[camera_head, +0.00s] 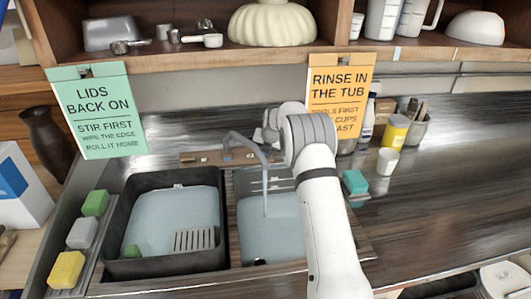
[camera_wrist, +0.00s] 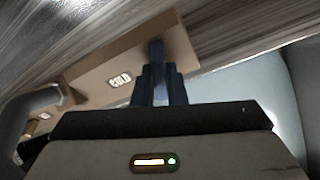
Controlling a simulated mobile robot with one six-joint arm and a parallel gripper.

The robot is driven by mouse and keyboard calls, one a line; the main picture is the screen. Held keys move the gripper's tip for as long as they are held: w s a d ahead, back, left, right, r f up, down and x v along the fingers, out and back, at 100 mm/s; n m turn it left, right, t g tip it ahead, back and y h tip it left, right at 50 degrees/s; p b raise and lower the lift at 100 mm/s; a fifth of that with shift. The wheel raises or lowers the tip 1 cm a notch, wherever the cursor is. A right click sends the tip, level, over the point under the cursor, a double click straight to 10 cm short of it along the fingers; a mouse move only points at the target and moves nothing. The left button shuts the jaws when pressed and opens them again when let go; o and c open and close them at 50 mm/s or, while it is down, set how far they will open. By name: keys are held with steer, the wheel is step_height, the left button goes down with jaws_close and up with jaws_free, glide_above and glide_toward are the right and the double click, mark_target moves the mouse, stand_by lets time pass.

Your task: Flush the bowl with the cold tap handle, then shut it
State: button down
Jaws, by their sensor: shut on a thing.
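The tap handle (camera_wrist: 157,49) is a dark upright bar on a tan block (camera_wrist: 110,62) marked COLD in the wrist view. My gripper (camera_wrist: 159,78) is shut on the handle, its two dark fingers on either side. In the head view my arm hides the handle and the fingers. The grey spout (camera_head: 246,143) curves over the right bowl (camera_head: 285,243). A thin pale-blue stream (camera_head: 265,194) comes down from it into the bowl, where bluish water shows. My arm covers the bowl's right side.
A dark tub (camera_head: 122,238) with water and a grate stands left of the bowl. Several sponges (camera_head: 80,233) lie at far left. A teal sponge (camera_head: 354,183), a white cup (camera_head: 387,161) and a yellow can (camera_head: 395,131) stand right of my arm. Two signs hang behind.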

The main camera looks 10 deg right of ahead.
steer(key=m+b, duration=0.1)
steer(key=b, duration=0.1)
steer(key=m+b, duration=0.1)
steer(key=b, duration=0.2)
steer(key=shift+d+f, duration=0.1)
steer(key=shift+f, duration=0.25)
steer(key=m+y+b, duration=0.1)
steer(key=m+b, duration=0.2)
steer(key=b, duration=0.2)
steer(key=shift+m+t, duration=0.3)
steer(key=shift+m, duration=0.1)
steer(key=m+b, duration=0.3)
steer(key=b, duration=0.1)
steer(key=shift+s+m+t+b, duration=0.1)
steer(key=shift+m+t+b, duration=0.2)
steer(key=shift+t+b, duration=0.1)
steer(key=shift+r+m+t+y+b, duration=0.15)
steer(key=shift+m+b, duration=0.65)
steer(key=shift+m, duration=0.05)
steer(key=shift+r+m+t+y+b, duration=0.1)
steer(key=shift+m+t+y+b, duration=0.05)
steer(key=shift+m+b, duration=0.65)
steer(key=c, duration=1.5)
jaws_free()
steer(key=shift+o, duration=0.2)
steer(key=shift+r, duration=0.15)
